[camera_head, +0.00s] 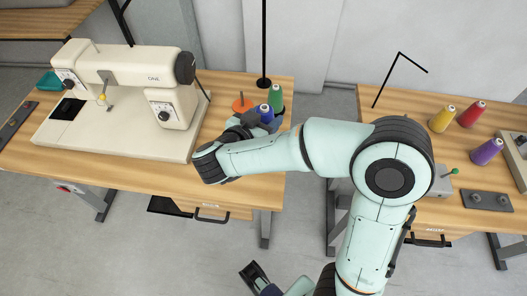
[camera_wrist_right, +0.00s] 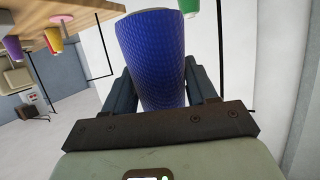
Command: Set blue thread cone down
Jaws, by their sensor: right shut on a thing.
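The blue thread cone (camera_head: 265,113) is in my right gripper (camera_head: 248,122), over the back right part of the left table (camera_head: 225,165). In the right wrist view the blue cone (camera_wrist_right: 155,60) fills the space between the two dark fingers of my right gripper (camera_wrist_right: 160,88), which is shut on it. The arm hides part of the gripper in the head view, and I cannot tell whether the cone touches anything below. An orange disc (camera_head: 242,104) and a green cone (camera_head: 276,96) are close by. My left gripper (camera_head: 254,273) is low at the bottom edge, its jaws unclear.
A cream sewing machine (camera_head: 130,80) stands left of my right gripper. A thin black pole (camera_head: 264,45) rises behind the cones. The right table (camera_head: 400,100) bears yellow (camera_head: 441,119), red (camera_head: 471,114) and purple (camera_head: 486,151) cones. A gap separates the tables.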

